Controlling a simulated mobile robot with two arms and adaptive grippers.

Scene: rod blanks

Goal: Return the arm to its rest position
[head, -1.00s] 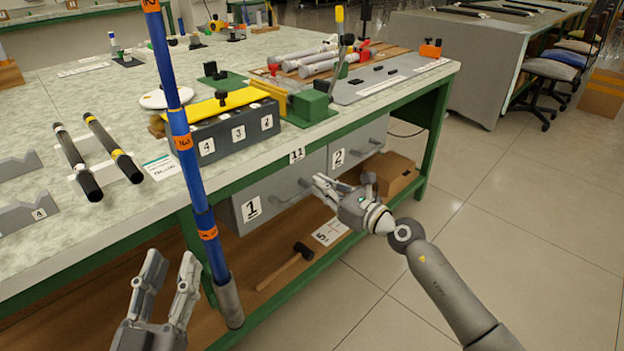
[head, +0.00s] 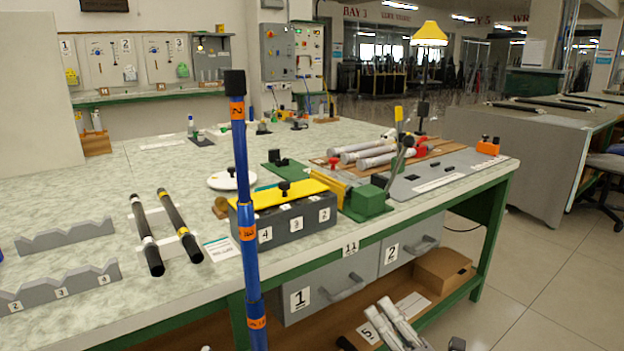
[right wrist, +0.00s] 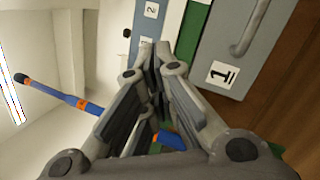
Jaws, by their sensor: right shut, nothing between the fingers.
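My right gripper (head: 376,307) shows at the bottom of the head view, in front of the bench's lower shelf and below drawer 2. Its fingers are closed together and hold nothing. In the right wrist view the fingers (right wrist: 156,50) converge with drawer 1 (right wrist: 228,50) beyond them on the right. My left gripper is not clearly in the head view.
A tall blue pole (head: 242,178) with orange bands stands in front of the bench (head: 130,312), left of my right gripper. Drawer 1 (head: 315,297), drawer 2 (head: 420,243) and a cardboard box (head: 441,270) are near. Floor at right (head: 540,290) is clear.

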